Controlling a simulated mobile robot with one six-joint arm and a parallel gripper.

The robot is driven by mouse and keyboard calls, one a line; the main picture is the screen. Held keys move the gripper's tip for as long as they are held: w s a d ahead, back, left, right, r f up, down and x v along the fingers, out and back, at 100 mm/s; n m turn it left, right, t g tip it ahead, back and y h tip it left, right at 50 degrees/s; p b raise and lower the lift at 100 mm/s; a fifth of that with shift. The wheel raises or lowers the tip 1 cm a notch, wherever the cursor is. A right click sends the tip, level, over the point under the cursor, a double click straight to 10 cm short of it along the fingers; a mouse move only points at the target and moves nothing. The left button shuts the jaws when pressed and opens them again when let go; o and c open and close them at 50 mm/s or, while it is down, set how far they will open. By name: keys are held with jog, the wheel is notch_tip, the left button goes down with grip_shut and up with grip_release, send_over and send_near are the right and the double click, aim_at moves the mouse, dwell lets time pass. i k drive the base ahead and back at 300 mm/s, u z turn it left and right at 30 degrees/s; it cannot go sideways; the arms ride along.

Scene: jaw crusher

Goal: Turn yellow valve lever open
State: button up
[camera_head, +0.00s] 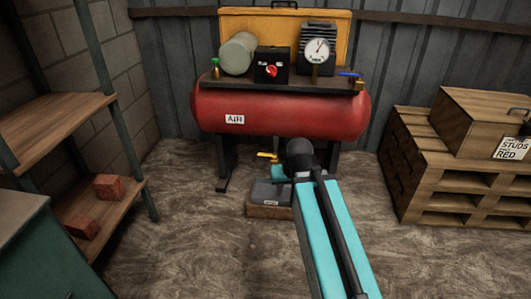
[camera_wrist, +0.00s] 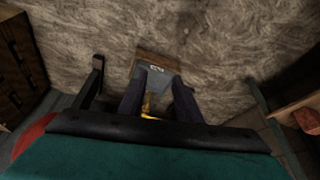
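The yellow valve lever (camera_head: 267,156) shows under the red air tank (camera_head: 280,105) in the head view, just left of the end of my teal arm. In the wrist view the yellow lever (camera_wrist: 149,104) shows low between the two dark fingers of my gripper (camera_wrist: 158,80). The fingers stand apart, one on each side of the lever. I cannot tell whether either finger touches it. The valve body is hidden behind my wrist. In the head view my arm hides most of my gripper.
A grey-topped box (camera_head: 268,193) with a label sits on the floor below the lever. The tank's legs (camera_head: 222,165) flank this space. A blue lever (camera_head: 350,75) is on top of the tank. Shelves (camera_head: 60,125) stand left and pallets (camera_head: 440,180) right. The floor in front is clear.

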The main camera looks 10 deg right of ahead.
aim_at(274, 155)
jog(key=u, duration=0.95)
jog(key=i, duration=1.4)
jog(key=z, duration=0.35)
jog(key=k, duration=0.15)
jog(key=z, duration=1.2)
